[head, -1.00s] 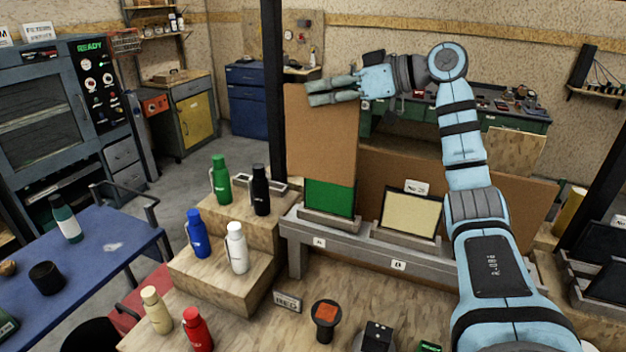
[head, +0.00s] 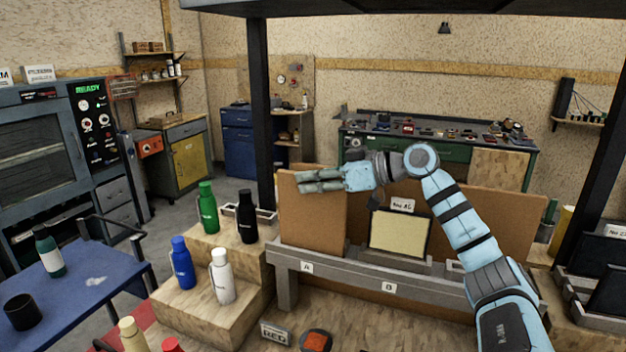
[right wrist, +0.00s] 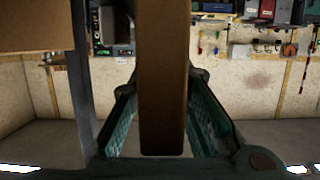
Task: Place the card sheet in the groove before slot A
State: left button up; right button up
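The brown card sheet (head: 313,222) stands upright at slot A, marked by the label A (head: 307,267) on the grey rail (head: 345,273). Its lower edge is down at the rail; I cannot tell whether it sits inside the groove. It covers the green panel at slot A. My right gripper (head: 318,181) is at the sheet's upper part, with one finger on either side. In the right wrist view the sheet's edge (right wrist: 163,90) runs between the two fingers (right wrist: 163,88), whose tips are close against it. My left gripper is not in view.
Slot B (head: 389,287) holds a cream panel (head: 398,232) in front of a large brown board (head: 480,220). Several bottles stand on wooden steps (head: 235,295) to the left. A dark post (head: 261,110) rises behind the sheet. Black panels stand at the right.

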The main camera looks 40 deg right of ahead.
aim_at(341, 179)
jog(key=shift+o, duration=1.1)
jog(key=shift+w, duration=0.2)
jog(key=shift+a, duration=0.1)
jog(key=shift+s+r, duration=0.1)
jog(key=shift+r, duration=0.15)
jog(key=shift+s+d, duration=0.25)
jog(key=shift+s, duration=0.1)
jog(key=b+v, duration=0.4)
jog(key=v, duration=0.1)
jog(key=shift+s+d+f, duration=0.2)
jog(key=shift+s+f, duration=0.05)
jog(key=shift+f, duration=0.05)
jog(key=b+v, duration=0.1)
jog(key=v, duration=0.2)
jog(key=b+v, duration=0.1)
jog(key=v, duration=0.1)
jog(key=shift+s+d+r, duration=0.1)
jog(key=shift+s+r, duration=0.15)
jog(key=shift+r, duration=0.3)
